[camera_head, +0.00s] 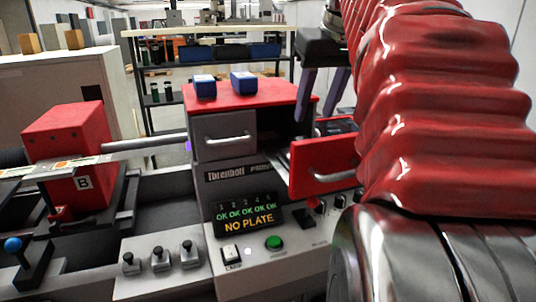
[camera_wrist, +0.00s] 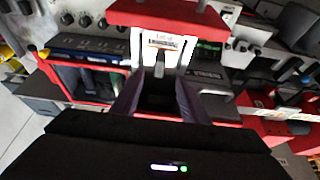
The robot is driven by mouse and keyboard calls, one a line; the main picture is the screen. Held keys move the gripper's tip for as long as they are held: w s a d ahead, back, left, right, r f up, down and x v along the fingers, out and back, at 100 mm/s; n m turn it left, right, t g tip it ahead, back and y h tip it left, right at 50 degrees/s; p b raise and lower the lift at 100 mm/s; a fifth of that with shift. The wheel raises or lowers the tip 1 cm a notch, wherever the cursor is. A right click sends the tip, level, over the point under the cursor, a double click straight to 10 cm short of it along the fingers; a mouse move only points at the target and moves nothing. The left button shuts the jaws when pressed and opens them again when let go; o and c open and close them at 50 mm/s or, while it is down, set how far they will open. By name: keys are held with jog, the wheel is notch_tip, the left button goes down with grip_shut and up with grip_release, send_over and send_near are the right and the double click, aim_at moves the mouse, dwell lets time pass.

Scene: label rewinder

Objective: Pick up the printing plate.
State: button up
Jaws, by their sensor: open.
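A bright white plate-like piece with a printed label (camera_wrist: 147,45) lies in the pulled-out red drawer in the wrist view; it looks like the printing plate. A small grey tab (camera_wrist: 159,68) stands at its near end. The red drawer's front (camera_head: 325,166) hides its inside in the head view. My gripper (camera_head: 318,108) points down above and behind the drawer front, with its two dark fingers apart. In the wrist view my gripper (camera_wrist: 159,88) is open and empty, its fingers on either side of the tab's line. Contact cannot be told.
The machine's display (camera_head: 248,216) reads "NO PLATE". A closed grey drawer (camera_head: 222,135) is left of the open one. Two blue items (camera_head: 243,82) lie on the red machine top (camera_head: 262,95). A red block marked B (camera_head: 68,135) stands at the left.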

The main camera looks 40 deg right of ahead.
jog(key=shift+x, duration=1.9)
jog(key=shift+x, duration=2.55)
jog(key=shift+c, duration=0.2)
grip_shut()
